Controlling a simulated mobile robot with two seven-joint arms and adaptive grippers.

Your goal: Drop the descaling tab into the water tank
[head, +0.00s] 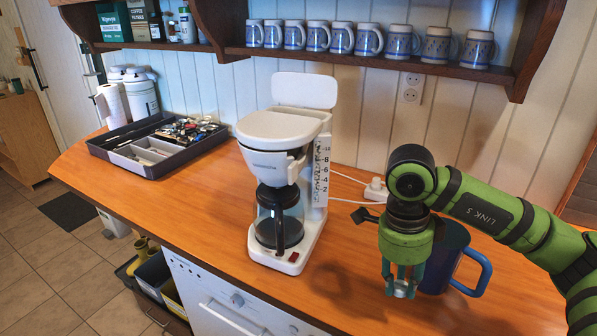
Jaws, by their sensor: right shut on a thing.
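The white coffee maker (283,130) stands in the middle of the counter. A white flap (304,90) stands raised at its back. Its water tank (321,170), with a numbered scale, is on the right side; the tank's opening is not clearly visible. My right gripper (401,288) points down over the counter, right of the coffee maker and in front of a blue mug. It is shut on a small pale thing at its fingertips, seemingly the descaling tab (400,291), mostly hidden by the fingers. My left gripper is not in view.
The blue mug (450,262) stands close behind my right gripper. A glass carafe (279,220) sits in the coffee maker. A dark utensil tray (105,150) is at left. Several mugs line the shelf (360,58) above. The counter front between coffee maker and gripper is clear.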

